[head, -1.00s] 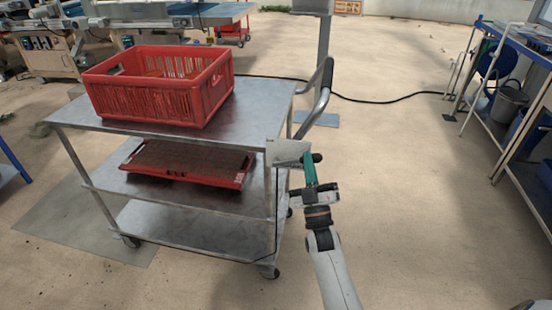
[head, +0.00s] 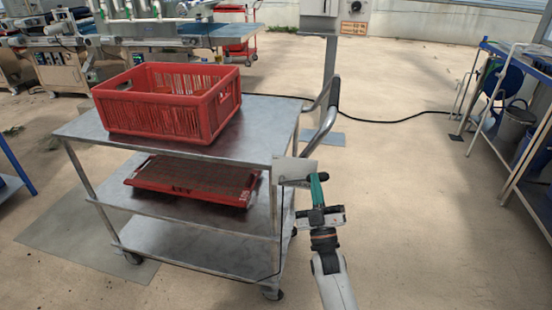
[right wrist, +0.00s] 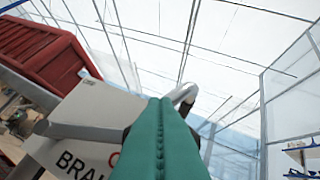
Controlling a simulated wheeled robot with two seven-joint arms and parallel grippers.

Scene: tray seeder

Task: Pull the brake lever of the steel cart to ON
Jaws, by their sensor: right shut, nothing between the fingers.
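The steel cart (head: 255,113) stands left of centre in the head view. A pale brake plate (head: 292,169) is on its near right corner. In the right wrist view the plate (right wrist: 75,135) shows part of the word "BRAKE" and a red letter. The brake lever (right wrist: 85,131) is a metal rod running rightward across the plate. Its dark knob (head: 324,177) sticks out to the right in the head view. My right gripper (head: 316,180), with green fingers, is shut and empty at the lever's knob end; whether they touch is unclear. My left gripper is out of view.
A red crate (head: 150,122) sits on the cart's top and a red tray (head: 180,191) on its middle shelf. The cart's push handle (head: 325,125) rises just behind my right gripper. A blue-framed bench (head: 515,60) stands far right. Floor between is clear.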

